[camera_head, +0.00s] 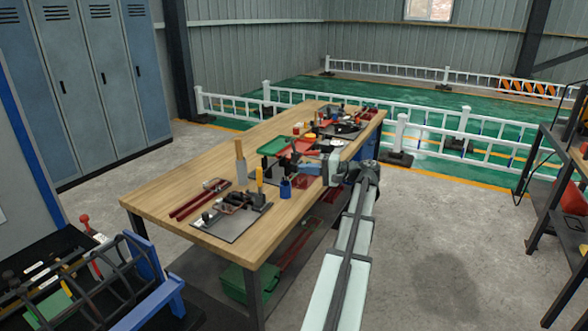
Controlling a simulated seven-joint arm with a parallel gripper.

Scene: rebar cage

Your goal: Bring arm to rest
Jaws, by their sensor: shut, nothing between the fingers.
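My arm (345,250) reaches from the bottom of the view along the right side of the wooden workbench (180,165). Its end bends left over the bench's right edge. My gripper (308,170) is small in the picture, shut and empty, beside a green tray (280,145) and red parts. I cannot tell whether it touches anything there.
A dark plate with tools (232,222), red bars (200,199) and a blue cup (286,188) are on the bench. A dark rack (95,270) stands lower left, shelving (560,200) at right. Concrete floor is clear right of my arm.

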